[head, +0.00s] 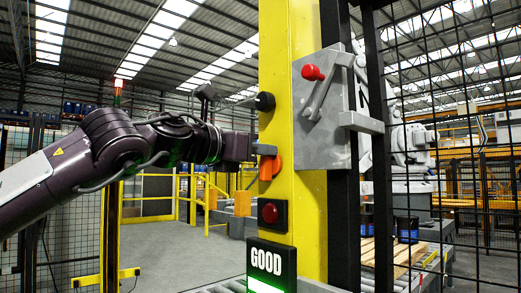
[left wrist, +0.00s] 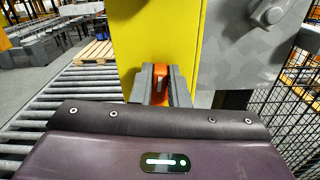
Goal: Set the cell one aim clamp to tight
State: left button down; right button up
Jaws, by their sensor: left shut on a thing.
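The orange clamp lever (head: 267,168) is on the front face of the yellow post (head: 290,200) in the head view. My left gripper (head: 264,150) reaches in from the left and is shut on the lever. In the left wrist view the orange lever (left wrist: 157,88) sits between the two grey fingers of my left gripper (left wrist: 159,82), against the yellow post. The fingers cover part of the lever, and any tight or loose marking is not readable. My right gripper is in neither view.
A black knob (head: 264,101) sits above the lever. A red button (head: 270,213) and a lit GOOD sign (head: 270,263) are below. A grey plate with a red-knobbed handle (head: 314,73) is on the post's right. Black mesh fence (head: 465,120) stands at right.

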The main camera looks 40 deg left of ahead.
pick_arm(q)
jog(key=shift+a+n, duration=0.2)
jog(key=shift+n, duration=0.5)
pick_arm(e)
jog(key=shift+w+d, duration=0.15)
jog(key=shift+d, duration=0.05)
pick_arm(q)
jog(key=c, duration=1.4)
grip_release()
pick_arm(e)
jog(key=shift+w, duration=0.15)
